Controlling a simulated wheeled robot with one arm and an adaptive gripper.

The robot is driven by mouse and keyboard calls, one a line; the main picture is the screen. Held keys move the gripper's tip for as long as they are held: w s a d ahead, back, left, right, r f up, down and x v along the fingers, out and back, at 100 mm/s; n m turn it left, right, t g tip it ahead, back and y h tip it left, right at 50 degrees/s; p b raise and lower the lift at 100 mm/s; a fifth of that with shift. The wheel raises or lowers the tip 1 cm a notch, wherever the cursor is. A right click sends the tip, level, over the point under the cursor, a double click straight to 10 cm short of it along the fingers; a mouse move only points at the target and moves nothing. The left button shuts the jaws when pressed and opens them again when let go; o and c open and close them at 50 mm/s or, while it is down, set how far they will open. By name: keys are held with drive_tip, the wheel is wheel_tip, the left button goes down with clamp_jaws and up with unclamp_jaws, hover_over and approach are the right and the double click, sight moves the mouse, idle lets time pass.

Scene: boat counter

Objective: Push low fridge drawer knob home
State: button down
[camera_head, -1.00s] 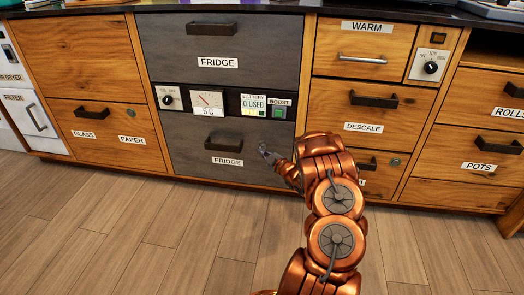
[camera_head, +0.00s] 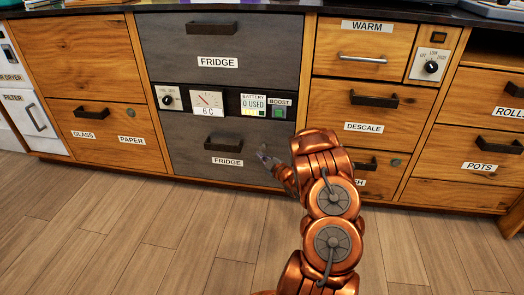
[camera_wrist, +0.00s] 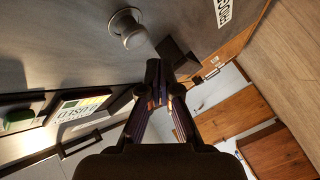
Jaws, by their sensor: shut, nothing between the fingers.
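The low fridge drawer (camera_head: 190,158) is the lower dark grey front with a black bar handle (camera_head: 223,144) and a FRIDGE label. In the wrist view a pale metallic round knob (camera_wrist: 127,27) stands out from the grey front on a stem, beside the black handle (camera_wrist: 178,55). In the head view my gripper (camera_head: 270,160) is small and partly hidden by my copper arm, at the right part of this drawer. In the wrist view my gripper (camera_wrist: 157,78) has its fingers together and empty, just below the knob in the picture; I see no clear contact.
The upper fridge drawer (camera_head: 260,40) and a control strip with a dial, gauge and green boost button (camera_head: 279,112) lie above. Wooden drawers with protruding handles, including DESCALE (camera_head: 374,100), stand to the right. The wooden floor (camera_head: 130,230) in front is clear.

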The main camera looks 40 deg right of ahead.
drive_tip(key=s+a, duration=0.2)
drive_tip(key=a, duration=0.1)
drive_tip(key=shift+s+a+b, duration=0.15)
drive_tip(key=shift+a+b, duration=0.05)
drive_tip(key=shift+b, duration=0.1)
idle(0.5)
